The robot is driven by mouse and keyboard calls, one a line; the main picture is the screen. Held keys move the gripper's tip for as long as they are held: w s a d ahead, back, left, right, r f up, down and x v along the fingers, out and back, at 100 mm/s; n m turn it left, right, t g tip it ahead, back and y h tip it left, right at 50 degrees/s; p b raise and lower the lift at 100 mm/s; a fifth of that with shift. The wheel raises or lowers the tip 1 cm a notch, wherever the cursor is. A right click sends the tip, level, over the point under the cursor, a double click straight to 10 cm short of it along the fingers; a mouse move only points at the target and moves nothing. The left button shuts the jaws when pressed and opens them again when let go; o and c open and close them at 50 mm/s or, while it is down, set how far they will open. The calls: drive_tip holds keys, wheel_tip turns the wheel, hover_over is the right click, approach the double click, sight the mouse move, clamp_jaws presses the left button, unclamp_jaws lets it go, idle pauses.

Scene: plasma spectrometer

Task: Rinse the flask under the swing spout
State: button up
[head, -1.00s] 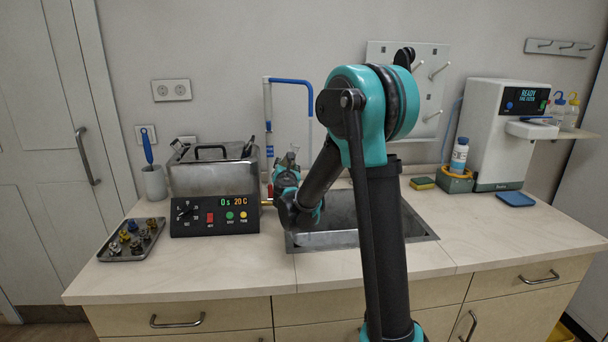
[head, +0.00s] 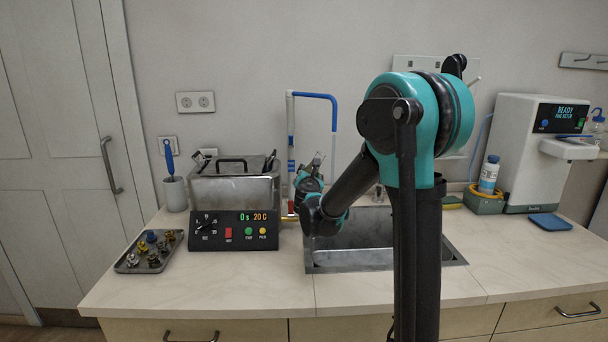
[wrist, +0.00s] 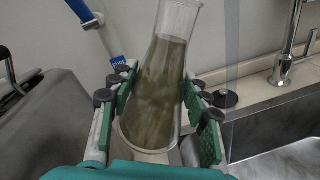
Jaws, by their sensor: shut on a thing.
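The glass flask (wrist: 165,75) has brown-stained walls and is clamped between the green finger pads of my gripper (wrist: 162,97) in the wrist view. It leans slightly, with its mouth toward the top of the picture. The swing spout (head: 316,97) is a blue bent tube on a white upright pipe behind the sink. In the wrist view a white pipe (wrist: 86,14) shows at upper left.
The steel sink (head: 350,262) lies under my arm, with a chrome tap (wrist: 285,60) behind it. A steel bath with a control panel (head: 235,230) stands close left of my gripper. A tray of small parts (head: 130,262) is further left. A white dispenser (head: 530,150) stands right.

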drive_tip(key=d, duration=0.7)
drive_tip(key=shift+d, duration=0.3)
idle(1.3)
drive_tip(key=s+a+r, duration=0.1)
drive_tip(key=s+r, duration=0.1)
drive_tip(key=s, duration=1)
drive_tip(key=shift+a, duration=0.25)
